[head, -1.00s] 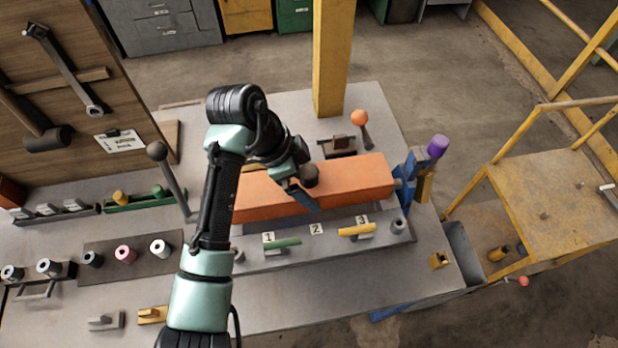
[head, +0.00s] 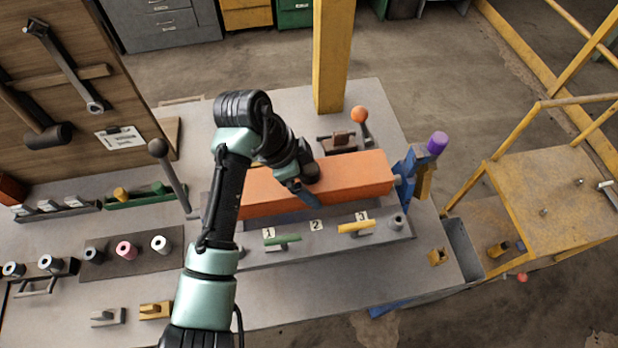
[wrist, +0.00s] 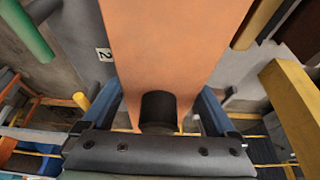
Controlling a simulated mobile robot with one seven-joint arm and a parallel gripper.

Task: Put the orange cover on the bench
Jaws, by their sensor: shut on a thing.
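The orange cover (head: 352,176) is a long box-shaped piece with a dark knob on top. It lies along the fixture behind the numbered strip on the grey bench (head: 290,312). My gripper (head: 306,188) is over the middle of the cover, at the knob. In the wrist view the cover (wrist: 160,40) runs away from my gripper (wrist: 158,112), and the dark knob (wrist: 158,104) sits between the blue fingers. My gripper is shut on the cover by this knob. My arm hides part of the cover's left end.
A purple-topped blue clamp (head: 437,145) stands at the cover's right end. An orange-ball lever (head: 359,115) and a yellow post (head: 331,60) stand behind. Green (head: 283,240) and yellow (head: 355,227) handles lie in front. The bench's front right is mostly clear.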

